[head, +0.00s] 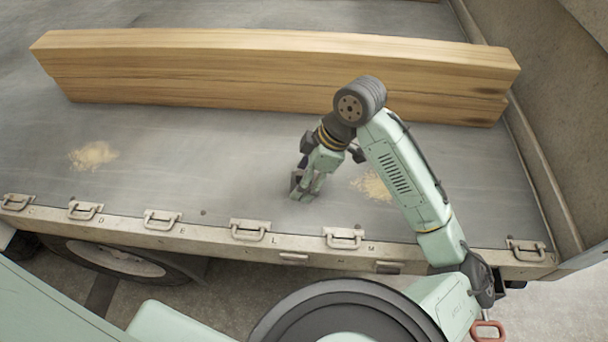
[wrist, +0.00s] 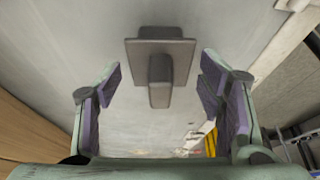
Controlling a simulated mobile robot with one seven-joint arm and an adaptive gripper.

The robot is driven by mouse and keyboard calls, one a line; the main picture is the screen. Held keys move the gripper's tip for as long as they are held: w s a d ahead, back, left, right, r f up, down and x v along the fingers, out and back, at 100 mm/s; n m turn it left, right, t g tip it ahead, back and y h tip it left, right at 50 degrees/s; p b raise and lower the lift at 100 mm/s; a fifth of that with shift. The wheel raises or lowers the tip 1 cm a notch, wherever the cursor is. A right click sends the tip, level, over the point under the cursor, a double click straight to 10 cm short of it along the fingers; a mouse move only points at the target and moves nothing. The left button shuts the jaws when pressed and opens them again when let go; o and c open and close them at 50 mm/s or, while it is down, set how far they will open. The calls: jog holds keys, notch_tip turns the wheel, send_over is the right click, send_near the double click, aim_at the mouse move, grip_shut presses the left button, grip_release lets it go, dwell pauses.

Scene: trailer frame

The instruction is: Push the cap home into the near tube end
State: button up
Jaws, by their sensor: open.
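My gripper (head: 303,190) points down close to the grey trailer bed in the head view. In the wrist view my gripper (wrist: 160,86) is open, with one purple-padded finger on each side. A dark grey cap (wrist: 160,48) with a flat rectangular plate and a narrower stub lies between and just beyond the fingertips. Clear gaps show between the stub and both fingers. The cap cannot be made out for sure in the head view, where my gripper covers that spot. I cannot clearly identify the near tube end in either view.
Long wooden beams (head: 280,75) lie across the bed behind my arm. Sawdust piles (head: 93,155) lie on the bed. Several metal latches (head: 162,219) line its near edge. A side wall (head: 535,160) stands at the right. The bed left of my gripper is mostly clear.

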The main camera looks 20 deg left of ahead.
dwell(0.3)
jog(key=b+v, duration=0.1)
jog(key=v, duration=1)
jog(key=shift+s, duration=0.15)
jog(key=shift+d+f, duration=0.15)
